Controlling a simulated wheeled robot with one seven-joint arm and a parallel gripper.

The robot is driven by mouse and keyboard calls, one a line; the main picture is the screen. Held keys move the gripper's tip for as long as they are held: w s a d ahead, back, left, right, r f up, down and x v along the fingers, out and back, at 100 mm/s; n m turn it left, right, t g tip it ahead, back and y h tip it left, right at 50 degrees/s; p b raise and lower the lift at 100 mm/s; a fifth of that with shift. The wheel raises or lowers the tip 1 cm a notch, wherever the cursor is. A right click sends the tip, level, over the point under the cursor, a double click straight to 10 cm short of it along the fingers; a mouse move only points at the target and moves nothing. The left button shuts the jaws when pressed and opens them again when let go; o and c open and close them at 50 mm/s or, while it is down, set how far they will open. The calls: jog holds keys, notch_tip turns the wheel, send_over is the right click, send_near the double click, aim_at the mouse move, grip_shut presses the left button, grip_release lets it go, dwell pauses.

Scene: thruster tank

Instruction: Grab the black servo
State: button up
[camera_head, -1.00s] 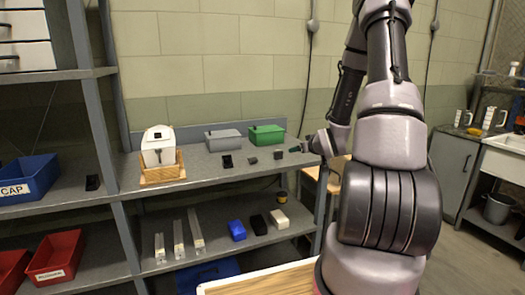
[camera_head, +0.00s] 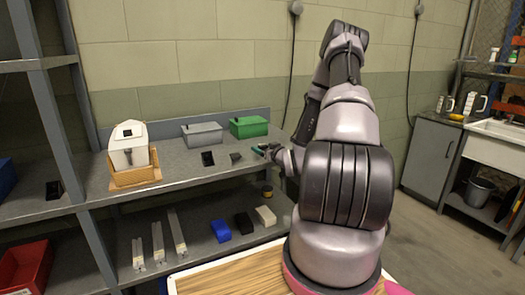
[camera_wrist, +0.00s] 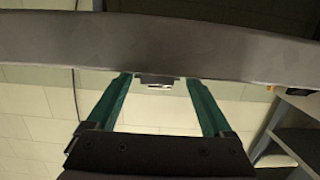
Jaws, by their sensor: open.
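Small dark pieces stand on the upper grey shelf (camera_head: 180,172): a flat black one (camera_head: 208,158) and a dark block (camera_head: 235,157). I cannot tell for sure which is the black servo. My gripper (camera_head: 259,150), with teal fingers, is at the shelf's right end, right of the dark block. It hides the spot where a third dark piece stood. In the wrist view my gripper (camera_wrist: 160,77) is open. A small dark piece (camera_wrist: 157,79) shows between the fingertips, beside the grey shelf band; whether it touches them is unclear.
A grey box (camera_head: 202,134) and a green box (camera_head: 249,127) stand behind on the shelf. A white device in a wooden tray (camera_head: 136,176) is to the left. Metal profiles (camera_head: 158,242) and a blue piece (camera_head: 221,231) lie on the lower shelf.

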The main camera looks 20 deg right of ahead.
aim_at(262, 146)
jog(key=w, duration=0.4)
jog(key=shift+w+d+f, duration=0.1)
jog(key=shift+w+f, duration=0.15)
jog(key=shift+w, duration=0.1)
jog(key=c, duration=1.1)
jog(key=shift+c, duration=0.3)
jog(key=shift+r, duration=0.15)
